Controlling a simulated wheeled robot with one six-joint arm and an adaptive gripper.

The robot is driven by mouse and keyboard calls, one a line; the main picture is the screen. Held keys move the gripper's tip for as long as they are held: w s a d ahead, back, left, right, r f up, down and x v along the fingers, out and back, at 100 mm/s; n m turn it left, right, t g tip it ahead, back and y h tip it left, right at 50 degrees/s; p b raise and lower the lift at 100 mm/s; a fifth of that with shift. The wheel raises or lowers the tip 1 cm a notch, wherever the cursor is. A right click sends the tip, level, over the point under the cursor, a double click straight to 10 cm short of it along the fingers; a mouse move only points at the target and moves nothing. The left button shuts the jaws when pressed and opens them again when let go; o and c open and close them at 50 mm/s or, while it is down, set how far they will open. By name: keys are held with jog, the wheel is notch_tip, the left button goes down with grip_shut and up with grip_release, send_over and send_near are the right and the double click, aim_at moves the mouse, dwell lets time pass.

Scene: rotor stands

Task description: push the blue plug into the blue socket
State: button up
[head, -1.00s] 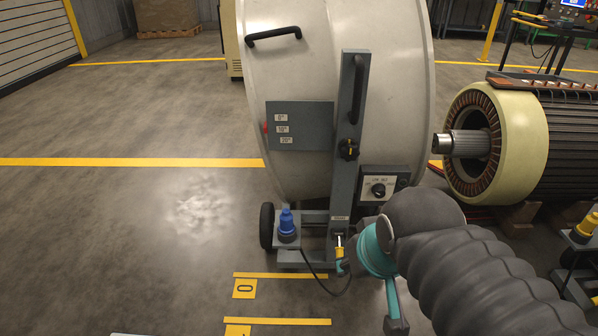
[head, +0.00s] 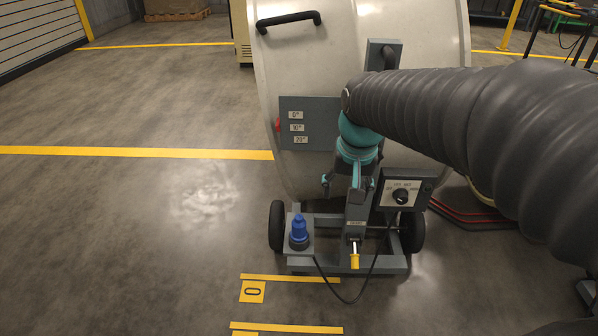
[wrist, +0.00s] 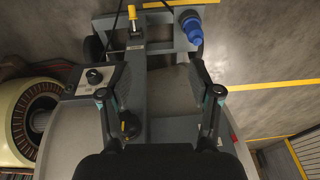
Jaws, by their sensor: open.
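A blue plug-like part (head: 299,229) stands upright on a dark round base on a grey plate at the stand's lower left. It also shows in the wrist view (wrist: 193,28), near the top, right of centre. I cannot tell plug from socket here, nor whether one is seated in the other. My gripper (head: 351,184) is in front of the stand's upright post, above and to the right of the blue part, pointing down. In the wrist view my gripper (wrist: 158,80) has its two fingers wide apart with nothing held between them. The blue part lies beyond the fingertips.
A yellow-handled lever (head: 355,261) and a black cable (head: 345,299) are at the stand's foot. A control box with a knob (head: 401,196) is right of the post. The large pale drum (head: 400,40) stands behind. Floor at left is clear.

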aim_at(299, 217)
jog(key=w+a+f, duration=0.3)
jog(key=w+a+f+g, duration=0.1)
jog(key=w+a+f, duration=0.2)
jog(key=w+f, duration=0.1)
jog(key=w+a+f+g, duration=0.1)
jog(key=w+a+f, duration=0.2)
jog(key=w+f, duration=0.1)
jog(key=shift+a+b, duration=0.2)
jog(key=shift+b, duration=0.15)
jog(key=shift+w+f+b, duration=0.1)
jog(key=shift+f+b, duration=3.2)
jog(key=shift+f, duration=1.7)
jog(key=c, duration=1)
jog(key=shift+o, duration=0.2)
jog(key=shift+r+p, duration=3.05)
jog(key=shift+r, duration=0.75)
